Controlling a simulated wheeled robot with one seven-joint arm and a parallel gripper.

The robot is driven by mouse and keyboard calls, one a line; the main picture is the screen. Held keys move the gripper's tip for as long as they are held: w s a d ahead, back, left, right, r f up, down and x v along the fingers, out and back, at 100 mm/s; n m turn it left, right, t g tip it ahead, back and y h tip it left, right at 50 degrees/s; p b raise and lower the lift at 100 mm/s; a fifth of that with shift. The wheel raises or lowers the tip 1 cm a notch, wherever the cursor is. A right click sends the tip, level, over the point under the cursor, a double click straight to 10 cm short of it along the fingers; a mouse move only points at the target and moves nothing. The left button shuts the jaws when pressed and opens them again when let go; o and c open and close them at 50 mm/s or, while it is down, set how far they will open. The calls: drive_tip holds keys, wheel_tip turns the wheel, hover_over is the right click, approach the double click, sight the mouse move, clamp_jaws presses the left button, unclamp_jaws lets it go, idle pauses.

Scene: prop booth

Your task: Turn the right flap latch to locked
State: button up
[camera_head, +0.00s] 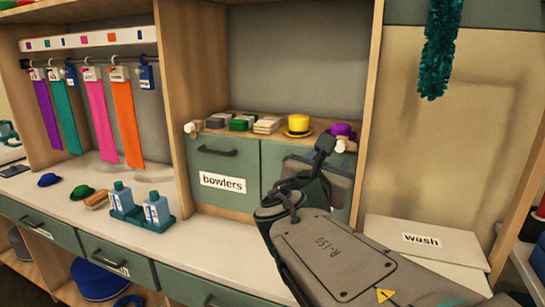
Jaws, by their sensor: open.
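The right flap latch (340,146) is a small pale knob at the upper right corner of the green cabinet front. My gripper (324,144) is just left of it and overlaps this area; I cannot tell whether it touches the latch. The gripper is dark and open, and the gap between its fingers is hard to make out. The right flap (273,160) is mostly hidden behind my gripper and arm. The left flap (212,165), labelled "bowlers", has a dark handle and looks closed. A matching pale latch (191,127) sits at its upper left corner.
Blue bottles (122,197) stand on the counter at left. A "wash" box (420,239) is at right, and a teal boa (439,50) hangs above.

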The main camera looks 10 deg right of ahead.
sight(339, 148)
drive_tip(key=x, duration=0.4)
drive_tip(key=f+b+x, duration=0.1)
drive_tip(key=x, duration=0.4)
drive_tip(key=f+b+x, duration=0.1)
drive_tip(key=x, duration=0.4)
drive_tip(key=shift+w+a+f, duration=0.15)
drive_tip(key=shift+w+f, duration=0.05)
drive_tip(key=shift+w, duration=0.2)
drive_tip(key=c, duration=1)
